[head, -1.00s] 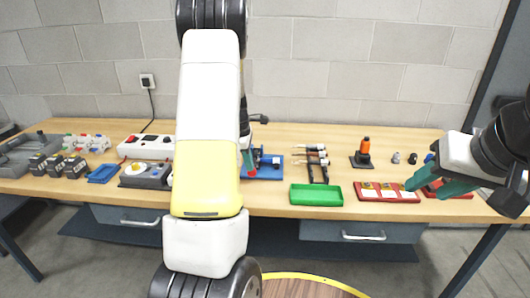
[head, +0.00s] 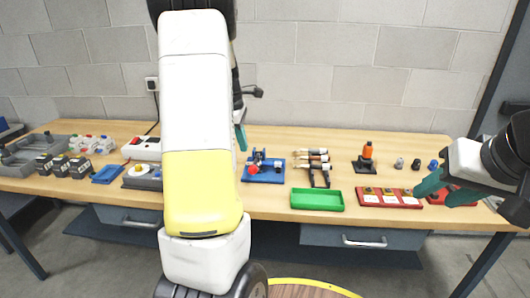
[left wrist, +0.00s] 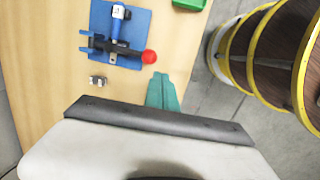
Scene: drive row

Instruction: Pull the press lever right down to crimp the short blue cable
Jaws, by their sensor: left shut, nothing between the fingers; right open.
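The press stands on a blue base plate (head: 277,178) on the workbench; the left wrist view shows this plate from above (left wrist: 142,20). Its dark lever ends in a red knob (head: 254,169), which sits low at the front left of the press; the knob also shows in the left wrist view (left wrist: 150,57). A blue cylindrical part (left wrist: 117,27) lies at the press; I cannot tell whether it is the short blue cable. My left gripper (head: 242,144) is shut and empty, above and left of the knob, apart from it. My right gripper (head: 430,186) is open by the red trays.
A green tray (head: 317,199) stands right of the press at the front edge. A red tray (head: 388,199) with white labels is near my right gripper. A small metal part (left wrist: 97,82) lies beside the press plate.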

